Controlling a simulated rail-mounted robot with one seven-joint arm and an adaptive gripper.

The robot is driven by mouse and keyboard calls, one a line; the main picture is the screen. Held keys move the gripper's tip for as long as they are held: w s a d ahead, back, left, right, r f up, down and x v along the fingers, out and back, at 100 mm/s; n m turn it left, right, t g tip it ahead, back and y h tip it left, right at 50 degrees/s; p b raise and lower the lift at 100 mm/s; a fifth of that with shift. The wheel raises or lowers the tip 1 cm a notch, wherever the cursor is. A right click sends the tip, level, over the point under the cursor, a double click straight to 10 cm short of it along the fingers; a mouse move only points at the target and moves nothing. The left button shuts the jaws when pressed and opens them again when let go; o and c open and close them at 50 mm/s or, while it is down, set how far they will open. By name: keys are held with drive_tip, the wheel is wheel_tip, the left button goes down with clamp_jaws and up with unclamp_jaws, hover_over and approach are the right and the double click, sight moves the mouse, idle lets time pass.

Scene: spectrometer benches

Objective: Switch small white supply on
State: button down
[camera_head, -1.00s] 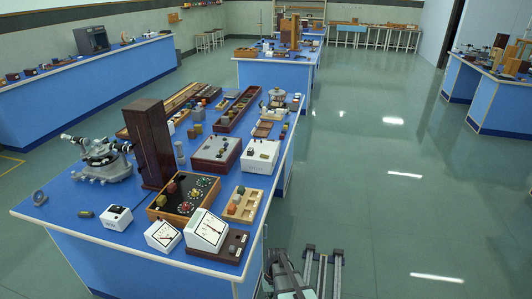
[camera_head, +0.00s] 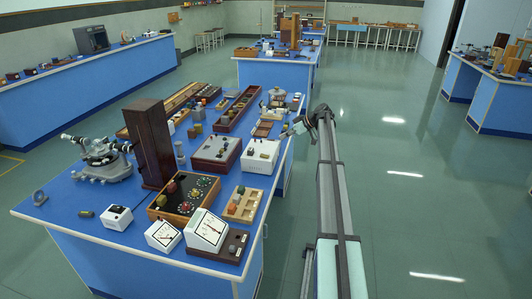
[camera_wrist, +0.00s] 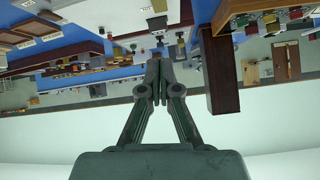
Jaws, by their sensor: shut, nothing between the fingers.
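A white box (camera_head: 260,156) with small dark and coloured parts on top stands at the right edge of the near blue bench (camera_head: 262,228); it looks like the white supply. A smaller white box (camera_head: 116,217) with a dark patch on top sits at the front left of the bench. My gripper (camera_head: 285,134) is just beyond and above the right end of the larger white box, apart from it as far as I can tell. In the wrist view my gripper (camera_wrist: 159,66) has its fingertips together and nothing between them. The supply's switch is too small to make out.
A maroon box (camera_head: 215,152) stands left of the white box. A tall dark wooden case (camera_head: 150,143) and white dial meters (camera_head: 207,230) stand on the same bench. The floor aisle (camera_head: 420,215) to the right is clear.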

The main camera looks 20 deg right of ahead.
drive_tip(key=n, duration=0.2)
drive_tip(key=p, duration=0.5)
hover_over(266, 156)
drive_tip(key=f, duration=0.5)
drive_tip(key=shift+s+d+f, duration=0.15)
drive_tip(key=shift+s+d, duration=0.05)
drive_tip(key=shift+d, duration=0.1)
drive_tip(key=f, duration=0.1)
drive_tip(key=f+p, duration=0.1)
drive_tip(key=f, duration=0.1)
drive_tip(key=shift+w+a+f, duration=0.1)
drive_tip(key=shift+w+a, duration=0.1)
drive_tip(key=shift+a+f+p, duration=0.1)
drive_tip(key=shift+f+p, duration=0.3)
drive_tip(key=shift+f, duration=0.2)
